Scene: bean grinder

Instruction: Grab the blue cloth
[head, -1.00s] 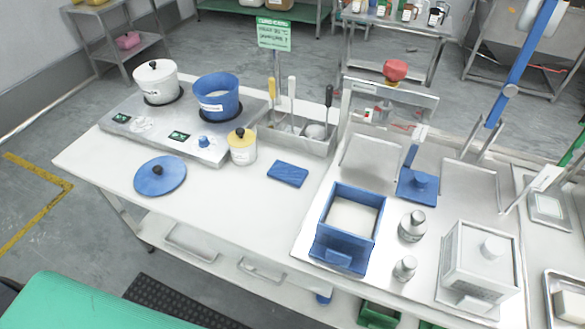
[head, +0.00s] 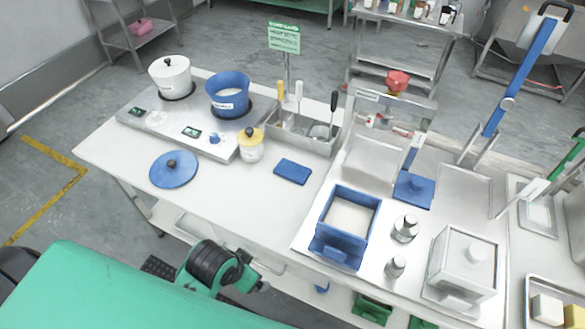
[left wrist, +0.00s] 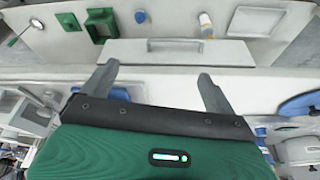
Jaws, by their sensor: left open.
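The blue cloth (head: 293,171) lies flat on the white table, to the right of the yellow-lidded jar and left of the blue square box. My left arm shows low in the head view, in front of the table's near edge, with the cloth farther up and to the right. In the left wrist view my left gripper (left wrist: 157,80) is open, with its two grey fingers apart and nothing between them. I cannot make out the cloth in that view. My right gripper is not in view.
A blue round lid (head: 173,169) and the yellow-lidded jar (head: 250,146) stand left of the cloth. A utensil holder (head: 303,136) is behind it. The blue square box (head: 347,227) is to its right. The table (head: 235,204) in front of the cloth is clear.

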